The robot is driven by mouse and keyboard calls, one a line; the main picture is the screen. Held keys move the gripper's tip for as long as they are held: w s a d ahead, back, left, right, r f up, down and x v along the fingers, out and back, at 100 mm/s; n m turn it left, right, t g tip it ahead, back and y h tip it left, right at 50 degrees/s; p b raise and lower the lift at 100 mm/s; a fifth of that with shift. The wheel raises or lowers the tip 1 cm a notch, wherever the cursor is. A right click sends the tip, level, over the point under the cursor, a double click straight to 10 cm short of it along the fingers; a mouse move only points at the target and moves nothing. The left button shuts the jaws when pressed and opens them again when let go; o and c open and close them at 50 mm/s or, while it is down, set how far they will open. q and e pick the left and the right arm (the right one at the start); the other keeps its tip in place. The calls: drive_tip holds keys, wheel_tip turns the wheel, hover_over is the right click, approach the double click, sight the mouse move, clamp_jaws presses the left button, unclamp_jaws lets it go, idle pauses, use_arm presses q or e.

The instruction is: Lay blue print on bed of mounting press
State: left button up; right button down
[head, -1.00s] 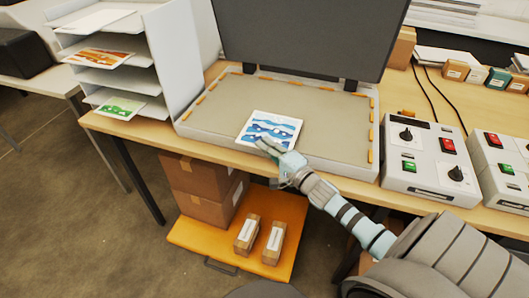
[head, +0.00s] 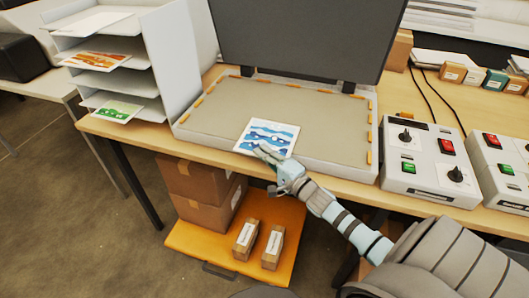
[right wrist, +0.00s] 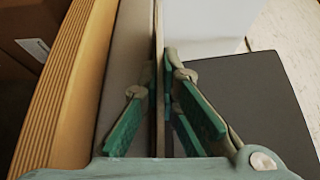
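The blue print (head: 267,134), a white-bordered picture of blue waves, appears over the front edge of the mounting press's grey bed (head: 310,117). I cannot tell whether it touches the bed. My right gripper (head: 268,153) is shut on the print's near edge. In the right wrist view the print (right wrist: 158,70) shows edge-on as a thin strip between the green finger pads (right wrist: 155,112). The press lid (head: 300,40) stands open behind the bed. My left gripper is not in view.
A white tray rack (head: 180,70) at left holds an orange print (head: 95,58) and a green print (head: 118,111). Control boxes (head: 428,165) stand right of the press. Cartons (head: 200,190) and small boxes (head: 272,248) sit below the table. Most of the bed is clear.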

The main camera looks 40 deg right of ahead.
drive_tip(key=c, duration=1.7)
unclamp_jaws()
drive_tip(key=s, duration=1.2)
drive_tip(key=shift+d+f, duration=0.1)
drive_tip(key=shift+d, duration=0.2)
